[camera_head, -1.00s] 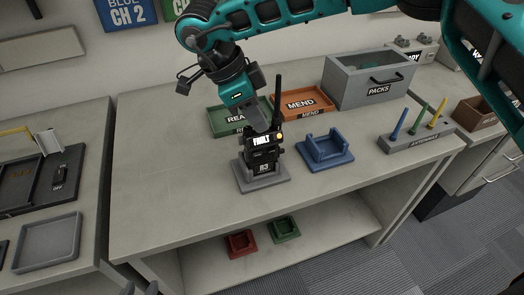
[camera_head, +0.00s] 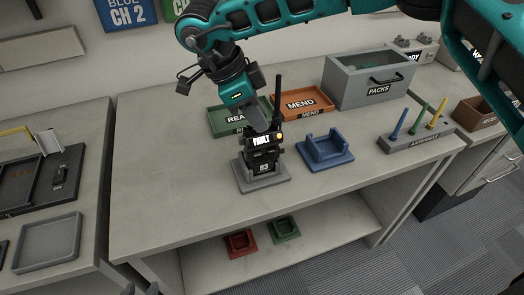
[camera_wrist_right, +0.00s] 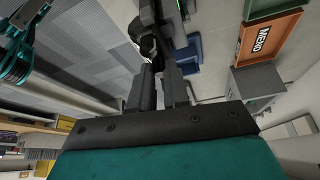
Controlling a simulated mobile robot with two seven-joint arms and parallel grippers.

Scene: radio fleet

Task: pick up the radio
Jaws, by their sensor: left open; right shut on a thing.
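The black radio (camera_head: 263,158) stands upright in a grey cradle (camera_head: 266,184) on the table. It has a tall antenna, a lit FAULT label, an orange light and the mark R3. My right gripper (camera_head: 262,127) comes down from above and is shut on the top of the radio. In the right wrist view, my right gripper's fingers (camera_wrist_right: 160,85) reach up to the radio's dark body (camera_wrist_right: 165,25), which they partly hide. Only the tips of my left gripper (camera_head: 140,290) show at the bottom edge, open and far from the radio.
A blue cradle (camera_head: 325,164) stands empty to the right. A green tray (camera_head: 222,116), an orange MEND tray (camera_head: 302,118) and a grey PACKS box (camera_head: 345,96) are behind. An antenna rack (camera_head: 415,141) is at the right. The table's left part is clear.

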